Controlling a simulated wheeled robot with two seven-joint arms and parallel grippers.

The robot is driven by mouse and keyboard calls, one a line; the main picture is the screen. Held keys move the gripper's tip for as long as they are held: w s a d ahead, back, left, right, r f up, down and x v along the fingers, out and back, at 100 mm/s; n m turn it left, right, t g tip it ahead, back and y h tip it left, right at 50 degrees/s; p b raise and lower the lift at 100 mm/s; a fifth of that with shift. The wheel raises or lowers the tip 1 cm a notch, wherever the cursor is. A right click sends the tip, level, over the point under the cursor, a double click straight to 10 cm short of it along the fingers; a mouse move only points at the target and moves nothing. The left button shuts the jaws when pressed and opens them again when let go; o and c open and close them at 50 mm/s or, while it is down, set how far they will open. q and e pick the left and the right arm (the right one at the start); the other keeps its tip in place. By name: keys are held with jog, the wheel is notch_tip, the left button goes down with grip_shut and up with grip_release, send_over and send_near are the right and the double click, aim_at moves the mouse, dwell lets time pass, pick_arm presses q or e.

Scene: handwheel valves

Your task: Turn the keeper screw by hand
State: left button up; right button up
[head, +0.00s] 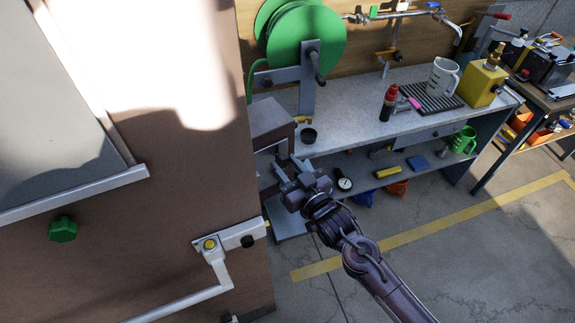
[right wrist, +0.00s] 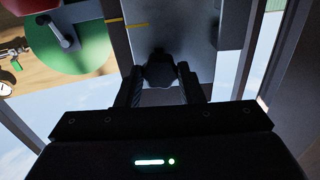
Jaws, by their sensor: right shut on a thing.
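My right gripper (head: 283,170) reaches in from the lower right in the head view, close to the edge of a large brown panel. In the right wrist view, the gripper's two dark fingers (right wrist: 158,88) are shut on a dark round knob, which I take for the keeper screw (right wrist: 159,70). The knob stands out from a grey metal surface (right wrist: 180,35). In the head view I cannot make out the knob; the gripper and the panel edge hide it. My left gripper is not in view.
The brown panel (head: 150,210) fills the left, with a green knob (head: 62,229) and a white lever latch (head: 212,255). A green hose reel (head: 303,40) hangs behind the gripper. A workbench (head: 350,130) holds a red-topped bottle, white jug and yellow can.

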jog(key=shift+n, duration=0.8)
jog(key=o, duration=0.8)
jog(key=shift+s+d+p, duration=0.3)
jog(key=shift+s+p, duration=0.1)
jog(key=shift+s, duration=0.1)
jog(key=p+v, duration=0.2)
jog(key=v, duration=0.3)
